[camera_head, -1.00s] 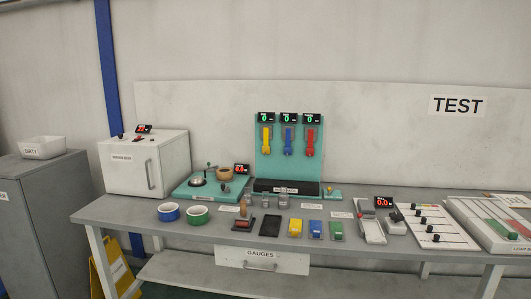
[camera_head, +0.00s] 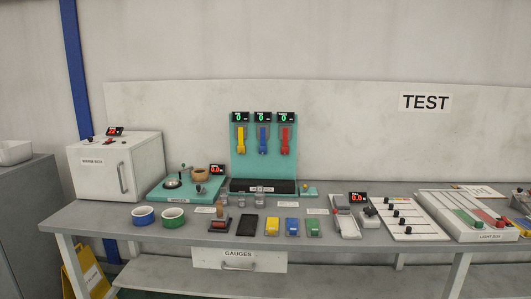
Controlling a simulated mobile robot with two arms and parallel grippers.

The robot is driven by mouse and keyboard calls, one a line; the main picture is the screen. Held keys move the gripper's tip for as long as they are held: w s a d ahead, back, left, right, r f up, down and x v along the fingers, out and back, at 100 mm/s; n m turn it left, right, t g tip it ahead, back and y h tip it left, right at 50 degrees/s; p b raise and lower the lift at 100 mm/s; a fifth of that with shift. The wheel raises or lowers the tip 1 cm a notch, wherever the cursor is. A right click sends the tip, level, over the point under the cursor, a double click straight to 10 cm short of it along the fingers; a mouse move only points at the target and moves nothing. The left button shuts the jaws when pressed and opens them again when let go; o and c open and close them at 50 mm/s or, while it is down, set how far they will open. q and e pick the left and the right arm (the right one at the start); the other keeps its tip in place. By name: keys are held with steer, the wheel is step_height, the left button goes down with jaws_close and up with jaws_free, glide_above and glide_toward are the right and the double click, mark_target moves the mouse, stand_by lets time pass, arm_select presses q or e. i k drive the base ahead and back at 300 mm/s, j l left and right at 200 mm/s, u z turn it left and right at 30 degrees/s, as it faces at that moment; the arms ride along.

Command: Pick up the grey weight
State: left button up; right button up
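Small grey cylindrical pieces stand in the middle of the grey workbench (camera_head: 330,238), in front of the teal gauge stand (camera_head: 238,160). One grey piece (camera_head: 259,199) is just in front of the stand's black base, and another (camera_head: 241,201) is just to its left. They are too small to tell which is the grey weight. Neither of my grippers is in view.
Blue (camera_head: 143,216) and green (camera_head: 173,218) tape rolls lie at the bench's left front, near the white warm box (camera_head: 110,167). Yellow, blue and green blocks stand in the front middle. A light box (camera_head: 470,215) is at right.

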mark_target(224, 197)
steer(key=i+j, duration=0.25)
steer(key=j, duration=0.15)
steer(key=i+j, duration=0.2)
steer(key=j, duration=0.2)
steer(key=i+j, duration=0.25)
steer(key=j, duration=0.1)
